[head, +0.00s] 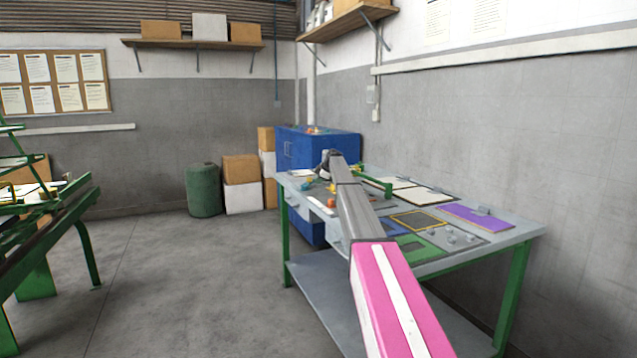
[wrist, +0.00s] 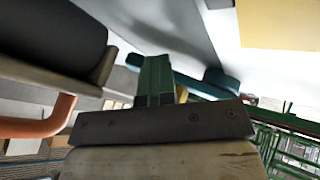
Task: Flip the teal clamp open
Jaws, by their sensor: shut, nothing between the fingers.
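In the wrist view, my gripper (wrist: 158,62) shows as two green fingers pressed together beyond a dark screwed bar and a wooden block. A teal bar with a rounded end (wrist: 222,82), which looks like part of the teal clamp, lies behind and to the right of the fingers. The fingers hide part of it, and I cannot tell whether they touch it. In the head view, a green bar (head: 374,183) stands over the table beside my arm; I cannot tell whether it is the clamp. My arm hides the gripper there.
A large dark rounded body (wrist: 50,40) and an orange curved tube (wrist: 40,125) crowd the wrist view's left. The grey table (head: 515,232) carries a purple mat (head: 478,216), trays and small parts. A blue cabinet (head: 290,152) stands behind. The floor left of the table is clear.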

